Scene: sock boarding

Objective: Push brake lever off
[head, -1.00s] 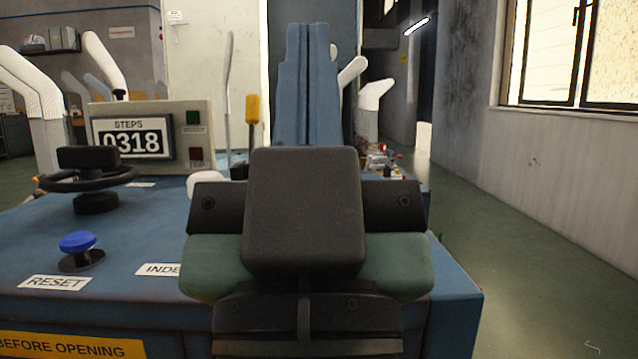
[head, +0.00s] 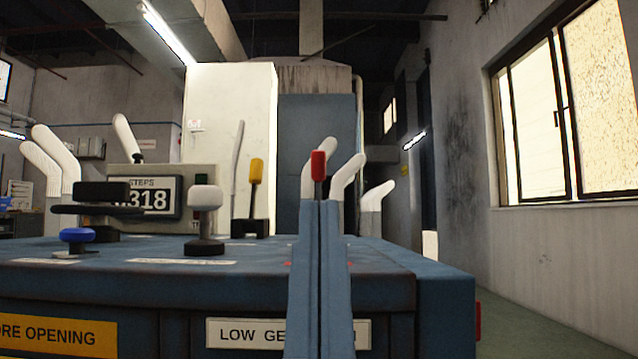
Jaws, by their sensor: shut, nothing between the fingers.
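My gripper (head: 320,206) is shut and empty. Its two blue fingers rise from the bottom edge of the view, side by side, over the front of the blue machine (head: 400,285). Just above the fingertips, in line with them, stands a red-handled lever (head: 318,163); its lower part is hidden behind the fingers, and I cannot tell whether they touch it. A yellow-handled lever (head: 256,172) stands upright on a black base to the left, apart from the gripper. No readable label shows which lever is the brake.
Left on the machine top are a white-capped knob (head: 205,198), a black handwheel (head: 98,209), a blue button (head: 77,236) and a step counter box (head: 200,177). White sock forms (head: 344,178) stand behind the fingers and at far left. Open floor (head: 540,325) lies at right.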

